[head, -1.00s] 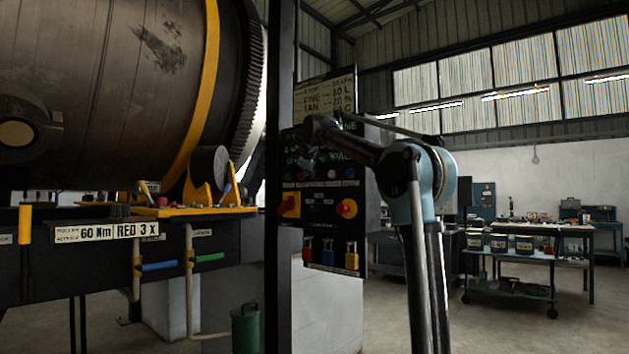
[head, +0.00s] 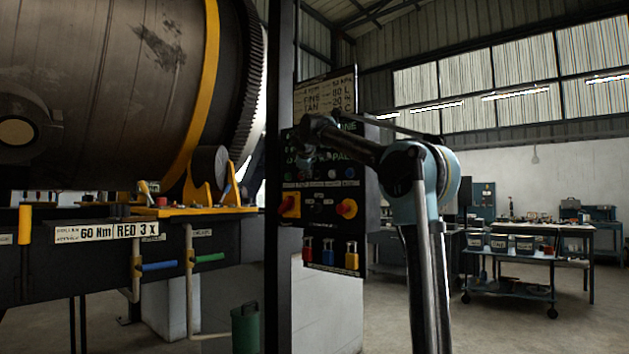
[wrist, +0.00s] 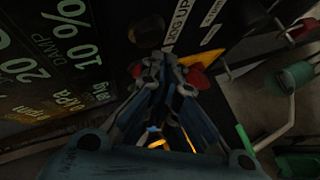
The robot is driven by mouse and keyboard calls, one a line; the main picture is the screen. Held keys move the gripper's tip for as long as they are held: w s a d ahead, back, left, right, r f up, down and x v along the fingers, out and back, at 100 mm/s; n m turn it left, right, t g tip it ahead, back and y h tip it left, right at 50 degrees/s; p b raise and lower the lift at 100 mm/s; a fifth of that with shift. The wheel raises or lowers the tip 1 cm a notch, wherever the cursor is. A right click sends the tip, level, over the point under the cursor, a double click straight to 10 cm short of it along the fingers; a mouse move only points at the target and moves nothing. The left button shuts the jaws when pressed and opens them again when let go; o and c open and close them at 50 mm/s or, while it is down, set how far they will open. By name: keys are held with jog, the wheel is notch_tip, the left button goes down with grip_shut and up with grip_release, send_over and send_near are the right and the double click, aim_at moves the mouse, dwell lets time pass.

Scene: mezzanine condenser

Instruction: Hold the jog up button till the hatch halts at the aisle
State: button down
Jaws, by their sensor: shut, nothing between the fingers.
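My gripper (wrist: 166,66) is shut and empty, with its fingertips close to the control panel (head: 322,262). In the head view the end of my arm is in front of the panel's upper part and hides some of it. In the wrist view a label ending in "UP" (wrist: 180,28) lies just beyond the fingertips, beside a dark round button (wrist: 148,31). I cannot tell whether the fingertips touch anything; red shows behind them. The large dark drum (head: 100,80) with a yellow band fills the left of the head view; I cannot make out its hatch.
The panel carries a red knob on yellow (head: 346,209) and several padlocks (head: 351,256) below. A dark post (head: 281,200) stands at its left. A black bench with valve handles (head: 160,266) is under the drum. A blue cart (head: 510,285) stands at the right, with open floor before it.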

jog(key=s+a, duration=0.1)
jog(key=s, duration=0.1)
jog(key=s+a, duration=0.2)
dwell(0.7)
dwell(0.3)
